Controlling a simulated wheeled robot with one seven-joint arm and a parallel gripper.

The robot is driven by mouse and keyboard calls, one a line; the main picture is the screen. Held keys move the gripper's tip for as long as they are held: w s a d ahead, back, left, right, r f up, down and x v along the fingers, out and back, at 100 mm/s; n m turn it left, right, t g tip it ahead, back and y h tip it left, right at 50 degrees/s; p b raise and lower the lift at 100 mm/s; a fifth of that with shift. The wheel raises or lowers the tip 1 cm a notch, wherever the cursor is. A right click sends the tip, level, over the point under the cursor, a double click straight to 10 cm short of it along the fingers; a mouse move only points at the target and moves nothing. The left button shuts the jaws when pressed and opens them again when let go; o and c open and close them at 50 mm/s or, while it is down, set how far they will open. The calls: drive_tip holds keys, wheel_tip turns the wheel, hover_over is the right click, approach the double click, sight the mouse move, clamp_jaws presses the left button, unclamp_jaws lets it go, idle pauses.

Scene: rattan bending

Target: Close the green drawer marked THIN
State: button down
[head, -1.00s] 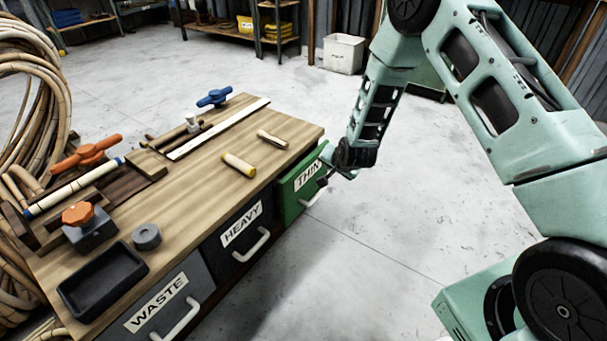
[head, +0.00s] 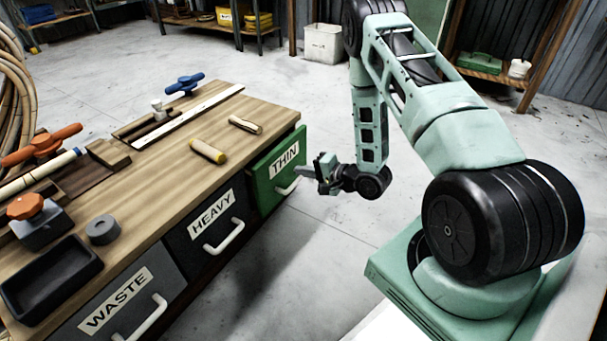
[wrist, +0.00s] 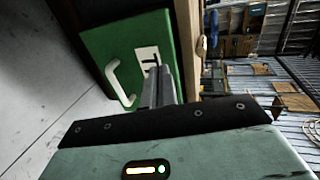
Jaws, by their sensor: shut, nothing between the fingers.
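The green drawer marked THIN (head: 275,178) is at the right end of the workbench front, with a white label and a pale handle (head: 289,186). Its front appears to stand slightly proud of the bench; the exact gap is unclear. My gripper (head: 304,172) is shut and empty, just right of the drawer front and pointing at it. In the wrist view, the shut fingers (wrist: 160,88) reach toward the green front (wrist: 108,50), covering part of its label, beside the handle (wrist: 121,82). I cannot tell whether they touch it.
The HEAVY drawer (head: 208,222) and WASTE drawer (head: 118,305) are to the left, their handles sticking out. Cane pieces, clamps and a black tray (head: 50,277) are on the benchtop (head: 165,190). Clear concrete floor (head: 300,255) lies in front of the bench.

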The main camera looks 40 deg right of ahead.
drive_tip(key=b, duration=0.4)
approach(265, 159)
drive_tip(key=w+f, duration=0.1)
drive_tip(key=w, duration=0.1)
drive_tip(key=w+a+f, duration=0.1)
drive_tip(key=w+f, duration=0.1)
drive_tip(key=shift+a+f, duration=0.2)
drive_tip(key=shift+a, duration=0.05)
drive_tip(key=shift+w+a+r, duration=0.1)
drive_tip(key=shift+w+r, duration=0.05)
drive_tip(key=shift+w, duration=0.4)
drive_tip(key=shift+w+a, duration=0.15)
drive_tip(key=shift+w, duration=0.15)
drive_tip(key=shift+w+a+r+p, duration=0.1)
drive_tip(key=shift+w+a+p, duration=0.15)
drive_tip(key=shift+w, duration=0.65)
drive_tip(key=shift+w+a+p, duration=0.15)
drive_tip(key=shift+w+a, duration=0.2)
drive_tip(key=shift+w, duration=0.5)
